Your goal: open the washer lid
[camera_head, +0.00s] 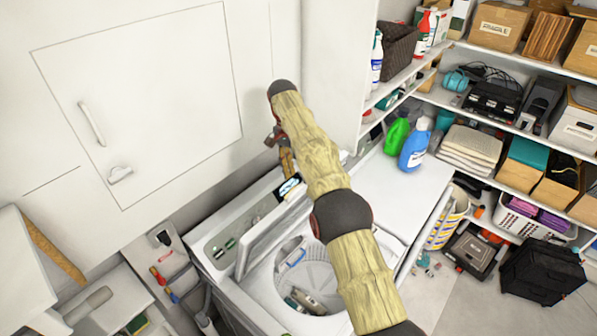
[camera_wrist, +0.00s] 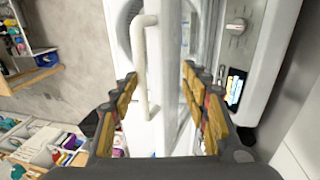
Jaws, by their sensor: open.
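The washer (camera_head: 325,321) is a white top-loader, with its drum (camera_head: 318,277) visible and several items inside. Its white lid (camera_head: 262,240) stands raised near upright, in front of the control panel (camera_head: 232,236). My gripper (camera_head: 287,163) is at the back of the washer, partly hidden by my arm in the head view. In the wrist view my gripper (camera_wrist: 163,100) is open, with the lid's edge (camera_wrist: 172,70) and its white bar handle (camera_wrist: 146,65) showing between the spread fingers. I cannot tell whether a finger touches the lid.
The control panel's knob (camera_wrist: 237,27) and lit display (camera_wrist: 235,88) lie close to the right finger. A green bottle (camera_head: 397,135) and a blue bottle (camera_head: 415,147) stand on the white top to the right. Loaded shelves (camera_head: 480,111) fill the right side. A wall cabinet (camera_head: 150,95) is behind left.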

